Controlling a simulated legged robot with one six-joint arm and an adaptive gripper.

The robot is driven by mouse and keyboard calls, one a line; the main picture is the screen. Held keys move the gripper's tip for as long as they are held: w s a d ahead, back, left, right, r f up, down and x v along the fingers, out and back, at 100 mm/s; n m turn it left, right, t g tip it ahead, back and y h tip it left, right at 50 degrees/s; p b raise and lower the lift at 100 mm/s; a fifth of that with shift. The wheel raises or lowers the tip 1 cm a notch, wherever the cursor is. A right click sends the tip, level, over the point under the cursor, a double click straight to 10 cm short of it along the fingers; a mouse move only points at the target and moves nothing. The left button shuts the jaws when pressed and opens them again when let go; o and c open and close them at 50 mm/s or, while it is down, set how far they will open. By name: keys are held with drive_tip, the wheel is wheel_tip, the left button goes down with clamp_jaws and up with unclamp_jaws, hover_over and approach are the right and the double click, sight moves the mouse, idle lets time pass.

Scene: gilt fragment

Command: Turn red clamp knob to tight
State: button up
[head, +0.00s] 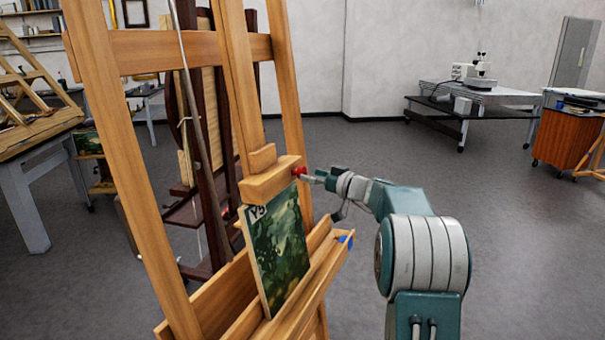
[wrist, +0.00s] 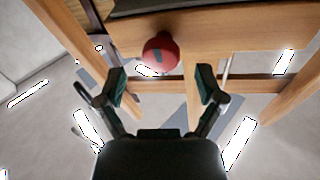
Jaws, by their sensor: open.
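The red clamp knob (head: 299,171) sits on the right end of the wooden clamp block (head: 268,182) on the easel (head: 225,45). In the wrist view the round red knob (wrist: 160,53) shows a dark mark on its face. My gripper (head: 309,176) is at the knob's right in the head view. In the wrist view my gripper (wrist: 162,85) is open, and the knob is just beyond its fingertips, roughly centred between them. I cannot tell whether a finger touches it.
A green landscape painting (head: 277,248) stands on the easel's lower ledge (head: 305,275) under the block. A small blue object (head: 346,241) is at the ledge's right end. A workbench (head: 35,150) stands left, a low black table (head: 470,105) back right. The floor at right is open.

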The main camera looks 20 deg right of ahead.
sight(304, 173)
drive_tip(key=shift+x, duration=1.7)
drive_tip(key=shift+s, duration=0.1)
drive_tip(key=c, duration=1.2)
